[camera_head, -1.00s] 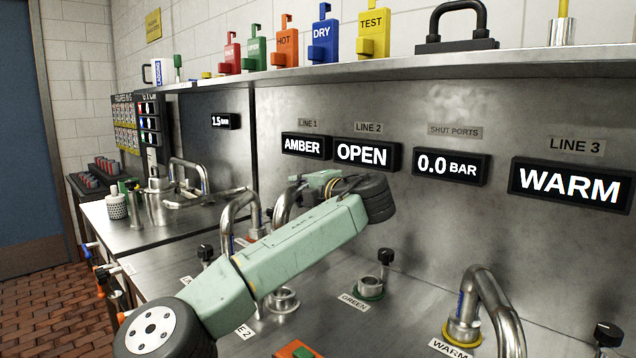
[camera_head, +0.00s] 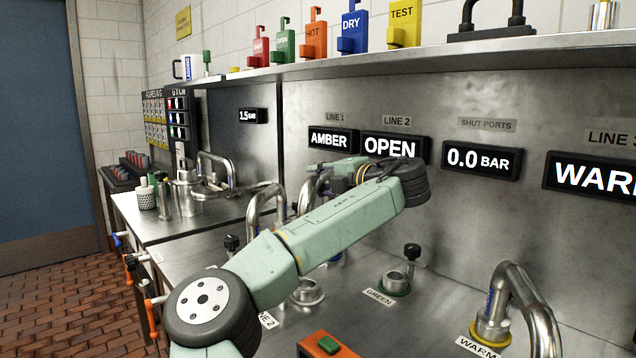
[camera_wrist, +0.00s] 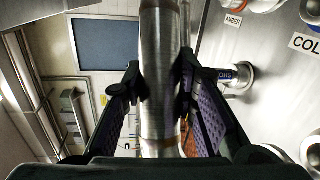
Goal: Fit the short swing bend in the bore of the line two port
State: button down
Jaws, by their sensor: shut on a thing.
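In the wrist view my gripper (camera_wrist: 160,78) is shut on a bright metal tube (camera_wrist: 161,40), a pipe bend. The tube runs lengthwise between the two purple-padded fingers; its size tag and far end are not visible. The line two port (camera_head: 307,291) is an open round metal collar on the bench, beside a label ending in "E 2" (camera_head: 268,320); my arm covers part of this area. The wall display under LINE 2 (camera_head: 394,148) reads OPEN.
A green-ringed port (camera_head: 394,284) with a black knob stands to the right. A bend stands in the WARM port (camera_head: 492,330). Other bends (camera_head: 266,210) rise behind my arm. In the wrist view, a blue-tagged bend (camera_wrist: 238,78) is close right of the fingers. The shelf (camera_head: 420,55) overhangs.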

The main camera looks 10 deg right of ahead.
notch_tip(320, 180, down, 5)
jog(key=b, duration=0.4)
jog(key=shift+f, duration=0.15)
jog(key=shift+b, duration=1.25)
dwell(1.5)
jog(key=shift+f+b, duration=1.7)
jog(key=shift+b, duration=0.1)
jog(key=c, duration=1.5)
grip_release()
jog(key=shift+r, duration=0.1)
jog(key=o, duration=0.3)
jog(key=v, duration=1.2)
